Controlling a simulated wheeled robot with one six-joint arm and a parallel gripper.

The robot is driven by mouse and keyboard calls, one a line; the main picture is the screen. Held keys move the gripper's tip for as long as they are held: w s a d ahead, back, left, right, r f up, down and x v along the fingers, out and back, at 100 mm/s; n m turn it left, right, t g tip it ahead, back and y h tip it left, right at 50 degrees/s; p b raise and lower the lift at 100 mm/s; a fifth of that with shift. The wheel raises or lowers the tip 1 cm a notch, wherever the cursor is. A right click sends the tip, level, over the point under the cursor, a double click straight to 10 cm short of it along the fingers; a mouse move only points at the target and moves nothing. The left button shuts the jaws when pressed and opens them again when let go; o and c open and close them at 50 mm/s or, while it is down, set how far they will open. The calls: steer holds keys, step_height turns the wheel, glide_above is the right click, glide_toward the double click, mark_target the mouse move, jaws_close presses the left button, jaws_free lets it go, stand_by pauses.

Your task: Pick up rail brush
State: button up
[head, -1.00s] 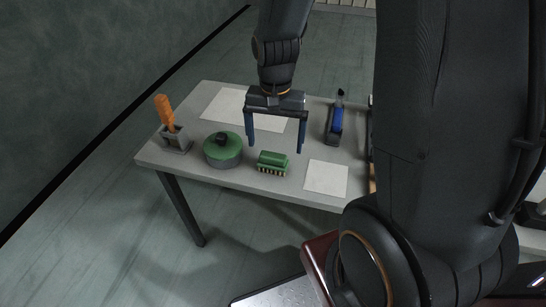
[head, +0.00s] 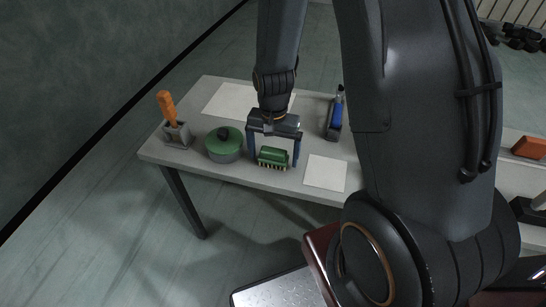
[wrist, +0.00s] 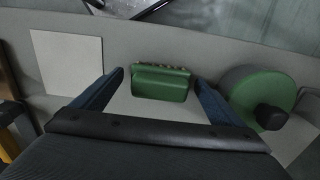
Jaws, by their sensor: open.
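The rail brush is a small green block with pale bristles along its lower edge; it lies on the grey table in the head view (head: 272,157). It also shows in the wrist view (wrist: 160,84), between and just beyond the fingertips. My gripper (head: 272,163) is open, its two blue fingers on either side of the brush in the head view. In the wrist view my gripper (wrist: 160,80) has a visible gap between each finger and the brush. Nothing is held.
A green round lidded pot (head: 224,145) stands close left of the brush. An orange-handled tool sits in a grey holder (head: 177,136) farther left.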

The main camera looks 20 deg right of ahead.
mark_target(273, 150)
steer(key=shift+c, duration=0.4)
steer(key=c, duration=1.1)
steer(key=shift+w+r, duration=0.1)
step_height(273, 150, up, 10)
steer(key=shift+f+b, duration=0.1)
steer(key=shift+b, duration=0.4)
steer(key=o, duration=0.6)
steer(key=shift+c, duration=0.2)
steer(key=c, duration=0.8)
steer(key=shift+o, duration=0.2)
